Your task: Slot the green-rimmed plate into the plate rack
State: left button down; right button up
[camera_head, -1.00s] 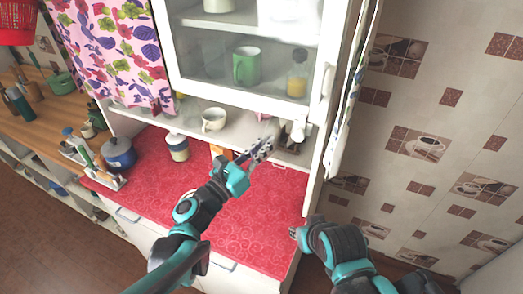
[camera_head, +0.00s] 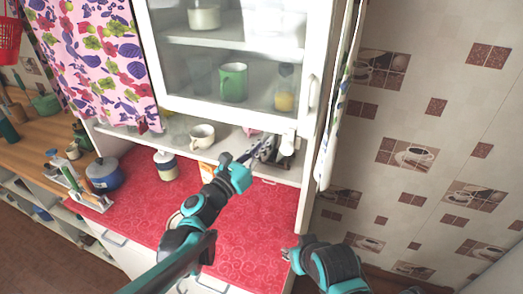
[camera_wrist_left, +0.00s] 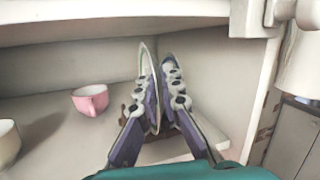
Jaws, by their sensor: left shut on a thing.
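My left gripper (camera_head: 264,148) reaches into the open shelf under the glass cabinet. In the left wrist view its fingers (camera_wrist_left: 160,90) are shut on a thin pale plate (camera_wrist_left: 148,72), seen nearly edge-on and upright.
A pink cup (camera_wrist_left: 90,99) stands left of the gripper on the shelf, and a cream cup (camera_head: 202,136) further left. The cabinet's lower edge (camera_head: 225,119) is above. A jar (camera_head: 166,166) and a blue pot (camera_head: 104,172) stand on the red counter (camera_head: 245,235).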

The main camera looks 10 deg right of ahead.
pick_arm(q)
jog(key=shift+w+d+f, duration=0.1)
jog(key=shift+w+d, duration=0.35)
jog(key=shift+w, duration=0.2)
jog(key=shift+w+d+f, duration=0.1)
jog(key=shift+w+d, duration=0.35)
jog(key=shift+w, duration=0.15)
jog(key=shift+f+b, duration=0.6)
jog(key=shift+b, duration=0.2)
jog(key=c, duration=1.6)
grip_release()
jog(key=shift+a, duration=0.1)
